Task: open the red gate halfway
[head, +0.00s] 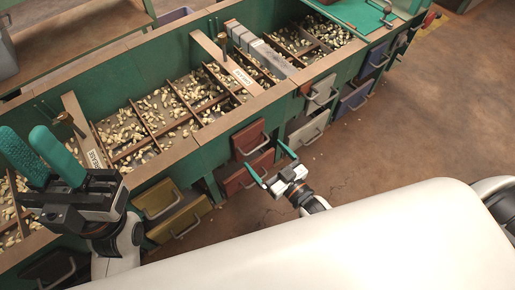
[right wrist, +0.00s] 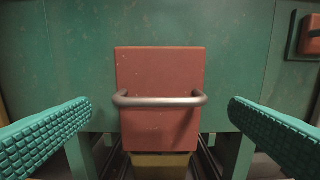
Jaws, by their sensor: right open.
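Two red panels with metal bar handles show on the hopper's front in the head view, an upper one (head: 249,136) and a lower one (head: 247,173). In the right wrist view a red gate (right wrist: 160,72) stands straight ahead, its bar handle (right wrist: 160,101) across the middle. I cannot tell for sure which of the two it is. My right gripper (head: 269,162) is open and empty in front of the panels; its fingers flank the handle, apart from it, in the right wrist view (right wrist: 160,120). My left gripper (head: 30,140) is at the far left, its fingers apart and empty.
The green hopper bench (head: 215,152) holds pale nuts in divided bins. Yellow drawers (head: 178,221) lie left of the red panels, whitish (head: 308,128) and blue ones (head: 354,98) to the right. Another red piece (right wrist: 311,36) shows upper right in the wrist view. Brown floor (head: 420,130) is open at right.

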